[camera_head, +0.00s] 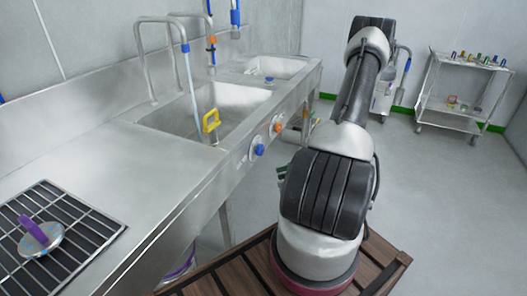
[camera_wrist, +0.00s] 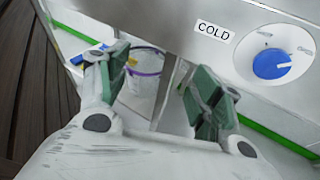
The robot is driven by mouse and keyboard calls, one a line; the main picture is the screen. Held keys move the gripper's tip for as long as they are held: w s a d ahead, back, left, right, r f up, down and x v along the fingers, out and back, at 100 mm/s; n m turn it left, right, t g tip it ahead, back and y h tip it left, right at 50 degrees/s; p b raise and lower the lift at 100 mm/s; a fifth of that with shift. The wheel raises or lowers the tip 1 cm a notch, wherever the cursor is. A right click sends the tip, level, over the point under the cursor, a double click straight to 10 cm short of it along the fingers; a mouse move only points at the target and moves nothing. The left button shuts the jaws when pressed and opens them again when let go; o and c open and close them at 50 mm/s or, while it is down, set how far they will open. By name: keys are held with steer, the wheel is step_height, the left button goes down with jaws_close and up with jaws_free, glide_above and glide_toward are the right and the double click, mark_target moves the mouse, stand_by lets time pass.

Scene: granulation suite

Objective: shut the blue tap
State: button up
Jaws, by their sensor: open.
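The blue tap is a round blue knob (camera_head: 259,150) on a white dial, on the front panel of the steel sink unit. In the wrist view the blue knob (camera_wrist: 272,65) is at the upper right, beside a COLD label (camera_wrist: 213,30); a white mark on it points right. A thin pale-blue line, apparently water, runs from the blue-ringed spout (camera_head: 185,48) into the sink. My gripper (camera_wrist: 158,78) is open and empty, below and left of the knob, not touching it. In the head view my arm mostly hides it; only green finger parts (camera_head: 283,172) show near the knob.
An orange-red knob (camera_head: 277,127) sits farther along the same panel. A yellow object (camera_head: 211,121) is in the near basin (camera_head: 240,95). A purple-handled disc (camera_head: 40,238) lies on the black rack. A bucket (camera_wrist: 140,88) stands below the counter. A trolley (camera_head: 452,110) is at the back right; floor between is clear.

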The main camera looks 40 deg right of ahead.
steer(key=w+d+f+m+t+h, duration=0.2)
steer(key=w+d+f+m+t, duration=0.1)
steer(key=w+m+t, duration=0.25)
steer(key=m+t+h, duration=0.2)
glide_toward(262, 150)
steer(key=w, duration=0.2)
steer(key=x, duration=0.7)
steer(key=shift+w+a, duration=0.1)
steer(key=shift+a, duration=0.4)
steer(key=c, duration=1)
